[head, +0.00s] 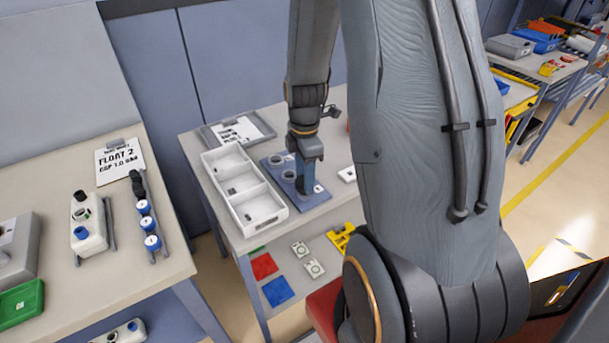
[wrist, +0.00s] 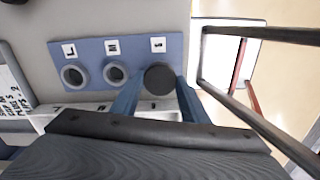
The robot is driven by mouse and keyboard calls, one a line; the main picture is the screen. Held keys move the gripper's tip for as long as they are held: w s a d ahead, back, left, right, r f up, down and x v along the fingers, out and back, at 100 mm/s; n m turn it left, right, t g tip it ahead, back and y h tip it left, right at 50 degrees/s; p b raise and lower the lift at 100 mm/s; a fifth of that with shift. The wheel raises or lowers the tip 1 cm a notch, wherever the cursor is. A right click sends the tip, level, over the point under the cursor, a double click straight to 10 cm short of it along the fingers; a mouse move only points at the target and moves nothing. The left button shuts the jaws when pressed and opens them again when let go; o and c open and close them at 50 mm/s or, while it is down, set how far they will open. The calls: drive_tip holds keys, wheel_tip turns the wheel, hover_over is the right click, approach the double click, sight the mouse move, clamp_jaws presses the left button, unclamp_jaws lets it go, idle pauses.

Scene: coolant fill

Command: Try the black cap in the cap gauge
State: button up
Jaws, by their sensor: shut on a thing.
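The cap gauge is a blue plate (wrist: 92,57) with a row of grey round sockets and small white letter labels. In the wrist view, the left socket (wrist: 74,76) and middle socket (wrist: 115,73) are empty. The black cap (wrist: 160,78) is a dark round disc at the right-hand place, by the label that looks like S. It hides the socket there; I cannot tell whether it is seated or just above. My gripper (wrist: 159,92) is shut on the cap, one blue finger on each side. In the head view, my gripper (head: 306,190) points down over the plate's near right part (head: 318,198).
A white tray (head: 243,190) with compartments holding small dark items stands left of the gauge. A clipboard (head: 237,130) lies behind. A small white item (head: 347,174) lies to the right. The left table (head: 120,275) holds white containers and blue-topped parts.

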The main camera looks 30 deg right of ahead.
drive_tip(key=shift+f, duration=0.35)
drive_tip(key=o, duration=1.1)
drive_tip(key=shift+r+b, duration=1.1)
drive_tip(key=shift+r, duration=2.8)
